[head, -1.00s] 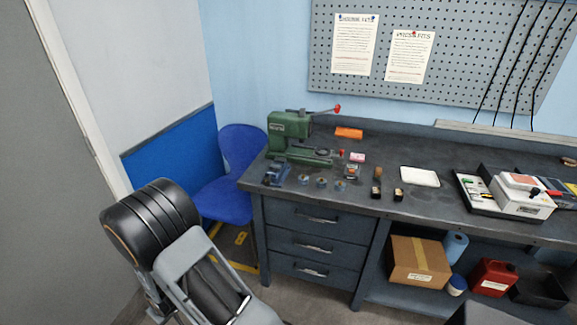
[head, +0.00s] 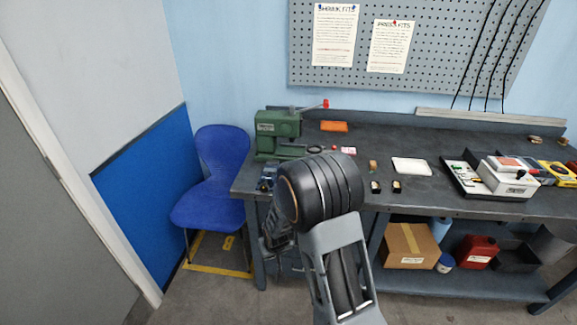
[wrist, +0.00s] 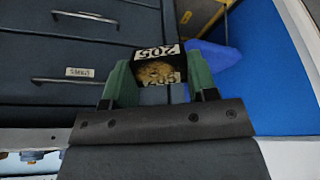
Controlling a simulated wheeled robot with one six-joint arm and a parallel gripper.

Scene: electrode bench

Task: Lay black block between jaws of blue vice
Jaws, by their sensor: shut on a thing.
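In the wrist view, my gripper (wrist: 160,82) has its two green fingers closed on a black block (wrist: 152,54). The block shows white "205" labels and a rough gold-brown face. It is held in the air in front of the drawers. In the head view, the blue vice (head: 267,178) stands at the bench's left front edge, below the green machine. My arm covers the area just right of the vice. The gripper tips and the held block cannot be made out in the head view.
The green press-like machine (head: 278,132) stands behind the vice. Two small dark blocks (head: 397,186) and a white tray (head: 411,166) are farther right on the bench. A blue chair (head: 212,180) stands left of the bench. Drawers (wrist: 60,50) fill the wrist view's left.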

